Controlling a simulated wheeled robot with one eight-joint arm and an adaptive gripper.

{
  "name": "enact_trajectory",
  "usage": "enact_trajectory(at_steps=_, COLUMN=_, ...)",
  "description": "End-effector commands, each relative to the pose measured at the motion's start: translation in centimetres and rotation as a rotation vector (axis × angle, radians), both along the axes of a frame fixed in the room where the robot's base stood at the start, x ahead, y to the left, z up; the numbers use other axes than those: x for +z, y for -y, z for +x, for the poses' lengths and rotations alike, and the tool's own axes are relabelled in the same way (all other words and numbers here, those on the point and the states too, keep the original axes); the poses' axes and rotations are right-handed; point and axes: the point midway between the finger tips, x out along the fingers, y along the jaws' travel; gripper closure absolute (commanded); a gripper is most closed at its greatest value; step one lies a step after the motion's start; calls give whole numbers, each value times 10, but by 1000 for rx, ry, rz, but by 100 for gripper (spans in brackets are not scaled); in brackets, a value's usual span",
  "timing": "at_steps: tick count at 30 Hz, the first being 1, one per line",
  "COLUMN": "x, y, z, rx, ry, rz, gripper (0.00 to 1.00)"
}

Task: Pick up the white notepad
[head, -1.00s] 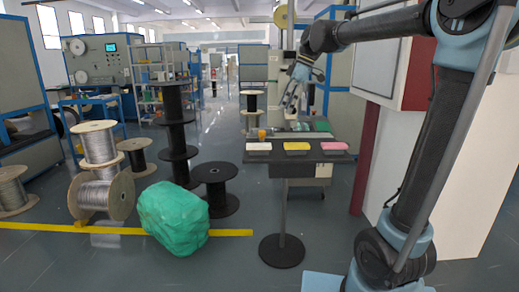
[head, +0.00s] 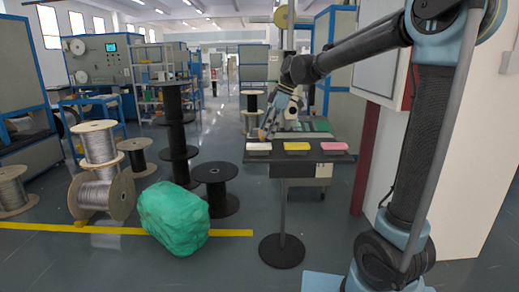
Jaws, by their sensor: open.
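The white notepad (head: 258,147) lies at the left end of a small dark pedestal table (head: 290,155). A yellow notepad (head: 297,146) lies in the middle and a pink notepad (head: 333,146) at the right. My gripper (head: 267,130) is open and points down, just above the white notepad in the picture and apart from it. Its fingertips are small and partly merge with the background. Nothing shows between the fingers.
A green wrapped bundle (head: 173,218) sits on the floor at the left. Black spools (head: 216,188) and wire spools (head: 102,195) stand beyond it. A white wall and cabinet (head: 385,60) are close on the right. The floor in front of the table is clear.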

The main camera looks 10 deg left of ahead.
Motion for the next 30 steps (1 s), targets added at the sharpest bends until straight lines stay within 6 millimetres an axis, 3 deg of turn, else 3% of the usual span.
enact_trajectory(at_steps=5, x=-9, y=-4, z=-1, rx=1, ry=0, rz=0, gripper=38)
enact_trajectory(at_steps=15, x=-46, y=-23, z=-4, rx=1, ry=1, rz=0, gripper=38)
enact_trajectory(at_steps=25, x=-51, y=-25, z=-5, rx=0, ry=1, rz=0, gripper=38)
enact_trajectory(at_steps=30, x=-51, y=-25, z=-5, rx=0, ry=0, rz=0, gripper=77)
